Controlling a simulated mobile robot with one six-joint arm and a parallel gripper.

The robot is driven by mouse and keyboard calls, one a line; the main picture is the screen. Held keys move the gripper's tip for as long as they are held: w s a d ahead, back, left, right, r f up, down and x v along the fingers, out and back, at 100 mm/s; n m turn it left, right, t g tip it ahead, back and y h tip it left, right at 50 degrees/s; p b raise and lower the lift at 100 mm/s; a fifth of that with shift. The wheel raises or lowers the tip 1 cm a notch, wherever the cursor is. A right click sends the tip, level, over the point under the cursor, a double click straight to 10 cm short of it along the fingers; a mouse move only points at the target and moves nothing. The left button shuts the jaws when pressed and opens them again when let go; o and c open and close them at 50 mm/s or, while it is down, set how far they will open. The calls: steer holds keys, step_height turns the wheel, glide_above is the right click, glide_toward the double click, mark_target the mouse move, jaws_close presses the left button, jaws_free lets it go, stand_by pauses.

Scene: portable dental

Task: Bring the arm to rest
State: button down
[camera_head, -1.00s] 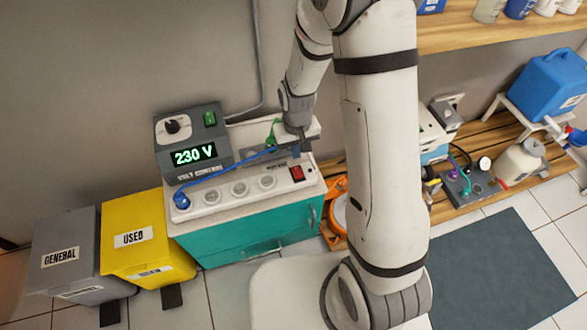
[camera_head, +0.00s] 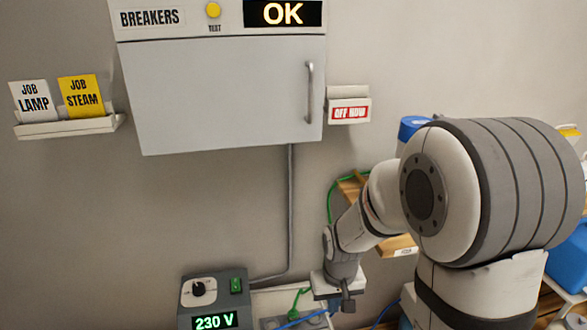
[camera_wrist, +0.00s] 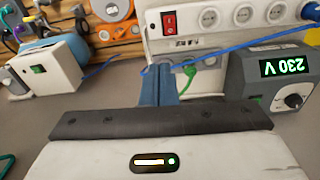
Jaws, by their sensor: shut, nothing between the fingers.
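My gripper (camera_head: 347,302) hangs at the lower middle of the head view, at the end of my bent arm. In the wrist view its blue-grey fingers (camera_wrist: 160,85) are together with nothing between them. They point toward the white socket strip (camera_wrist: 235,22) with its red switch, and appear apart from it. A green plug (camera_wrist: 188,70) and a blue cable (camera_wrist: 225,48) show just beyond the fingertips. How far the fingers are from the plug I cannot tell.
The volt control box (camera_head: 213,300) reads 230 V, left of my gripper. The grey breaker cabinet (camera_head: 220,95) reads OK on the wall above. A card holder (camera_head: 70,127) and an OFF NOW tray (camera_head: 349,108) flank it. The wall between is mostly clear.

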steer(key=s+d+r+p, duration=0.1)
steer(key=s+r+p, duration=0.3)
steer(key=r, duration=0.5)
steer(key=s+d+r+m+t+p, duration=0.1)
steer(key=s+d+r+p, duration=0.1)
steer(key=s+r, duration=0.3)
steer(key=s+d+r+p, duration=0.2)
steer(key=s+r+p, duration=0.2)
steer(key=r, duration=0.9)
steer(key=shift+s+d+r+m+t+p, duration=0.3)
steer(key=shift+r+t+p, duration=0.1)
steer(key=shift+p, duration=0.45)
